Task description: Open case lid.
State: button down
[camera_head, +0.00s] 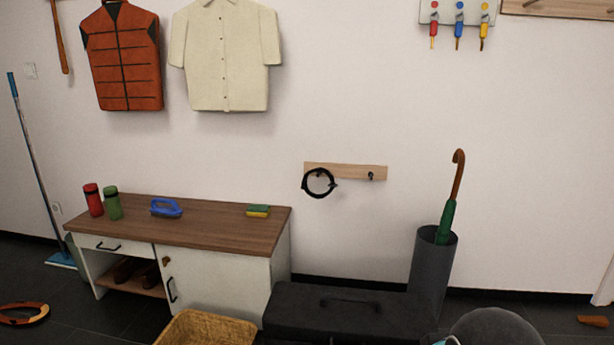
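A long black case (310,312) sits on the floor at the bottom centre, in front of the wall and right of the cabinet. Its lid looks shut, with a dark handle (350,304) lying on the top. The lower front of the case is cut off by the picture's bottom edge, so any latches there are hidden. A rounded grey part with a bit of teal at the bottom right looks like my arm and stands in front of the case's right side. My gripper is not in view.
A wicker basket (205,329) stands left of the case, before a wood-topped cabinet (225,232). A dark umbrella stand (432,270) with a green umbrella (447,220) is close behind the case's right end. An orange-and-black object (24,314) lies on the floor at far left.

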aim_at(302, 313)
jog(key=z, duration=0.35)
jog(key=k, duration=0.45)
jog(key=z, duration=1.1)
jog(key=i, duration=1)
jog(key=u, duration=0.9)
jog(key=i, duration=0.4)
jog(key=u, duration=0.4)
